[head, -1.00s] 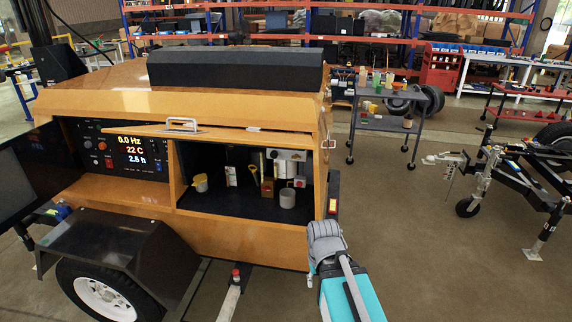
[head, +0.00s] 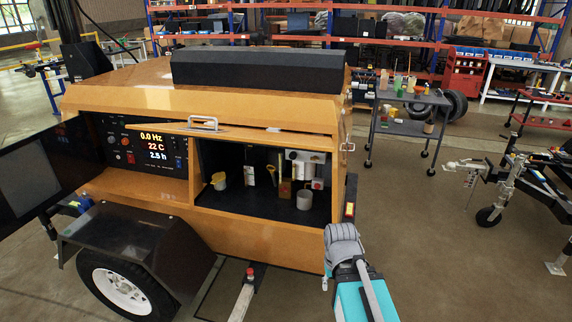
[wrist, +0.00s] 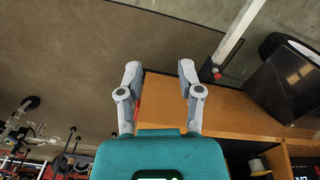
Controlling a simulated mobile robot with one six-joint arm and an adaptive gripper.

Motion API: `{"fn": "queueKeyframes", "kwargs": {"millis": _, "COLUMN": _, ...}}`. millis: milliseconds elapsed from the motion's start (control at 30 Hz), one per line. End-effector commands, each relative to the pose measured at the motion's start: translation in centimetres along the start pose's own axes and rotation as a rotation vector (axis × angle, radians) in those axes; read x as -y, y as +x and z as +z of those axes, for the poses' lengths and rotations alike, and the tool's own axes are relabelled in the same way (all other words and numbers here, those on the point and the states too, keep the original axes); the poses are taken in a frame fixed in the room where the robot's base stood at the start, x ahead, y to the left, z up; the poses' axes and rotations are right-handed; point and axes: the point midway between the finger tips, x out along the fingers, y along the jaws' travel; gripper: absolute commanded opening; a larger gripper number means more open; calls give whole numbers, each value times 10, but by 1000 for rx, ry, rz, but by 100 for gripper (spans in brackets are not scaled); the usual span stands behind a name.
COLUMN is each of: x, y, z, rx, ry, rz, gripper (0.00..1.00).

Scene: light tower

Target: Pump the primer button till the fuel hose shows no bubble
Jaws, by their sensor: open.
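The orange light-tower cabinet (head: 270,238) has an open service bay (head: 265,203) in its side, with a dark floor. In the bay I see a white block (head: 305,156) with a small red part (head: 317,184), a grey cup-shaped part (head: 305,200) and yellow parts (head: 271,176). I cannot make out the primer button, the fuel hose or any bubble at this size. My gripper (wrist: 159,75) is open and empty in the wrist view, its two grey fingers apart over the floor and the orange cabinet edge. In the head view it is outside the bay, at the cabinet's lower right corner.
A raised door panel (head: 225,131) juts out over the bay. A control panel (head: 146,150) lies left of it. A black fender (head: 140,238) and a drawbar-like leg (head: 242,300) stick out in front. Open floor lies right, before a grey cart (head: 410,127).

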Motion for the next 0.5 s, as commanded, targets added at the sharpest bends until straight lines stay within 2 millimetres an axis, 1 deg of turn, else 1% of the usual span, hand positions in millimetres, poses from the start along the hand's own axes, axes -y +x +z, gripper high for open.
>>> {"fn": "queueKeyframes", "kwargs": {"millis": 33, "x": 0, "y": 0, "z": 0, "rx": -1, "ry": -1, "rz": 1, "gripper": 34}}
{"fn": "queueKeyframes", "kwargs": {"millis": 167, "x": -1, "y": 1, "z": -4, "rx": -9, "ry": -17, "rz": 14, "gripper": 10}}
{"fn": "queueKeyframes", "kwargs": {"millis": 200, "x": -2, "y": 1, "z": -6, "rx": -15, "ry": -28, "rz": 23, "gripper": 2}}
{"fn": "queueKeyframes", "kwargs": {"millis": 233, "x": -3, "y": 1, "z": -9, "rx": -20, "ry": -38, "rz": 32, "gripper": 0}}
{"fn": "queueKeyframes", "kwargs": {"millis": 367, "x": -8, "y": 2, "z": -23, "rx": -53, "ry": -109, "rz": 91, "gripper": 0}}
{"fn": "queueKeyframes", "kwargs": {"millis": 500, "x": -16, "y": 2, "z": -48, "rx": -104, "ry": -234, "rz": 198, "gripper": 0}}
